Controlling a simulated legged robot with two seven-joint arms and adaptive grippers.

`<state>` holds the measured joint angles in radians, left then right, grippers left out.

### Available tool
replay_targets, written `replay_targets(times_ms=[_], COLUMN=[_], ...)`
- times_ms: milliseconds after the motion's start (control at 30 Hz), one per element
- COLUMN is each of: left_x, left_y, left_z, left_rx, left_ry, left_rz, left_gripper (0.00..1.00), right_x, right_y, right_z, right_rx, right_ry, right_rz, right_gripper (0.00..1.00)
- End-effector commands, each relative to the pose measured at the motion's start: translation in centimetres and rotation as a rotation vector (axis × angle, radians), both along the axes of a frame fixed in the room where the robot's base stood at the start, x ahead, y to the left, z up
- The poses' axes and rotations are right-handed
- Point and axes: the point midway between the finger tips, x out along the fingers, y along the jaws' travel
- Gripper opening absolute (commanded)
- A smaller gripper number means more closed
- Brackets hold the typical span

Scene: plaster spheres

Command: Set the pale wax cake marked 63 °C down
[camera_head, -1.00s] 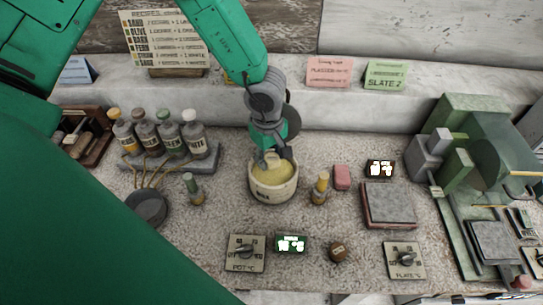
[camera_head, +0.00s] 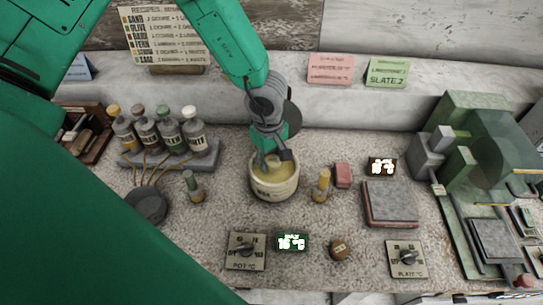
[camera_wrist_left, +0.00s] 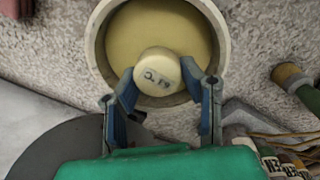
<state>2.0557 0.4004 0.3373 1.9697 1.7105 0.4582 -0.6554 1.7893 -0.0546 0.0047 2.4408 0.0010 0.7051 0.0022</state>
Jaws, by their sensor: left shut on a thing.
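The pale wax cake (camera_wrist_left: 158,72) is a small round cream disc with dark marks that read upside down, like 63 °C, in the left wrist view. My left gripper (camera_wrist_left: 162,82) is shut on it, one finger at each side. In the head view the gripper (camera_head: 275,158) points down into the mouth of a cream pot (camera_head: 273,191). The pot has yellow matter inside, and the cake is over or in it; I cannot tell whether it touches. In the head view the fingers mostly hide the cake. My right gripper is not in view.
A bottle rack (camera_head: 170,158) is at left. A lit display (camera_head: 292,242) and pot dial (camera_head: 246,251) lie in front.

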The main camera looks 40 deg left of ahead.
Motion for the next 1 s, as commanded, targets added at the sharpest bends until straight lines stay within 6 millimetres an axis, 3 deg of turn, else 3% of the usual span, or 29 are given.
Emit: replay_targets(times_ms=[767,800,867,1000], left_x=[0.0,0.0,0.0,0.0], left_y=[0.0,0.0,0.0,0.0], left_z=[-1.6,-1.6,-1.6,-1.6], left_rx=[0.0,0.0,0.0,0.0], left_ry=[0.0,0.0,0.0,0.0], left_rz=[-0.001,-0.001,-0.001,0.0], left_gripper=[0.14,0.42,0.59,0.59], right_x=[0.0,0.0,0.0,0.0], right_y=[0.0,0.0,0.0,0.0], right_z=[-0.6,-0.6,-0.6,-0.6], right_rx=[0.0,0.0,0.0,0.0], right_ry=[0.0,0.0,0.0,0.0], right_rz=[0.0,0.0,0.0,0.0], right_gripper=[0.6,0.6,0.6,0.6])
